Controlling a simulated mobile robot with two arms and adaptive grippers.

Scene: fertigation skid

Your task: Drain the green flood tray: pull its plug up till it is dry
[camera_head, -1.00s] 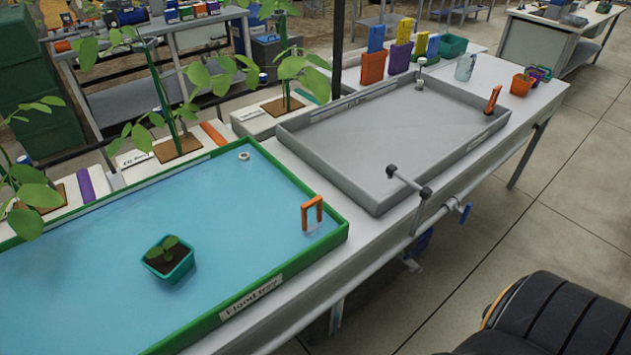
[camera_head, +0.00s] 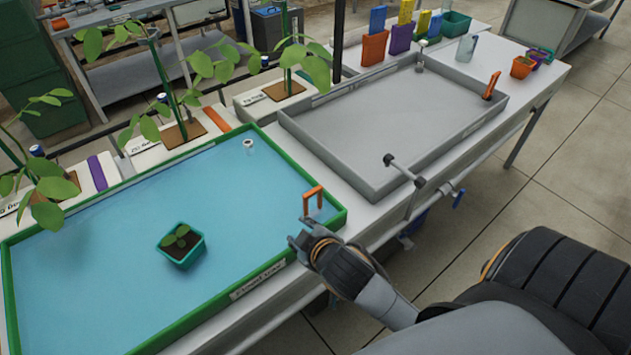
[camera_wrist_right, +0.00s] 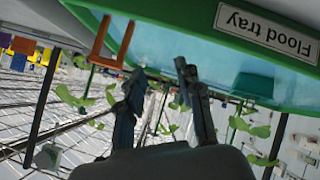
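The green flood tray (camera_head: 336,219) is at the left in the head view, filled with blue water. Its label and green wall (camera_wrist_right: 190,22) also show in the right wrist view. The plug's orange handle (camera_head: 314,198) stands upright out of the water in the tray's right corner; it also shows in the right wrist view (camera_wrist_right: 105,42). My right gripper (camera_head: 297,240) is at the tray's front rim, just below and apart from the handle. In the right wrist view its two fingers (camera_wrist_right: 163,78) are spread with nothing between them. My left gripper is out of view.
A teal pot with a seedling (camera_head: 181,245) sits in the water. A grey tray (camera_head: 400,120) with its own orange handle (camera_head: 491,86) lies to the right. Leafy plants (camera_head: 170,90) line the back.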

